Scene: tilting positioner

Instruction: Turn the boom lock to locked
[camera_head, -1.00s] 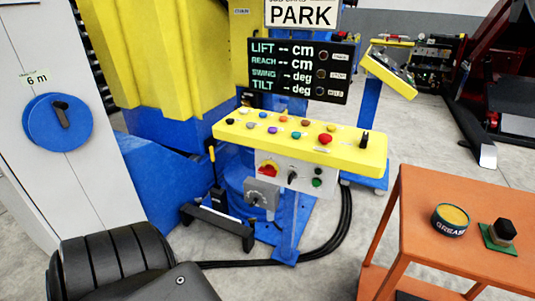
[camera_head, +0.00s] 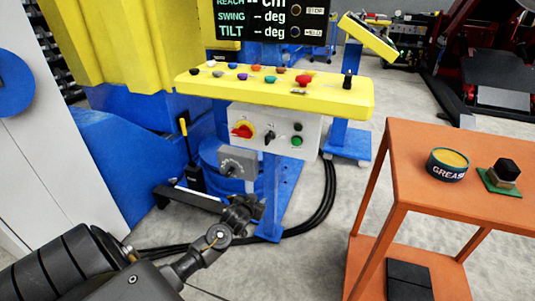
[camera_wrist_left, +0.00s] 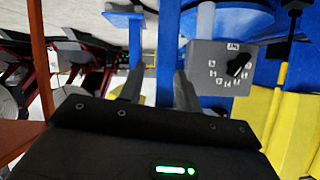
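No label reading boom lock is legible, so I cannot tell which control it is. A grey box with a small rotary lever (camera_head: 232,167) sits low on the blue post; in the left wrist view this box (camera_wrist_left: 216,80) shows a ring of numbers and a black knob. My right gripper is not in view.
A yellow console (camera_head: 330,97) with several coloured buttons overhangs the panel. A yellow-tipped lever (camera_head: 184,128) stands left of the grey box. Black cables (camera_head: 325,205) curve over the floor. An orange cart (camera_head: 400,150) with a grease tin (camera_head: 447,164) stands right.

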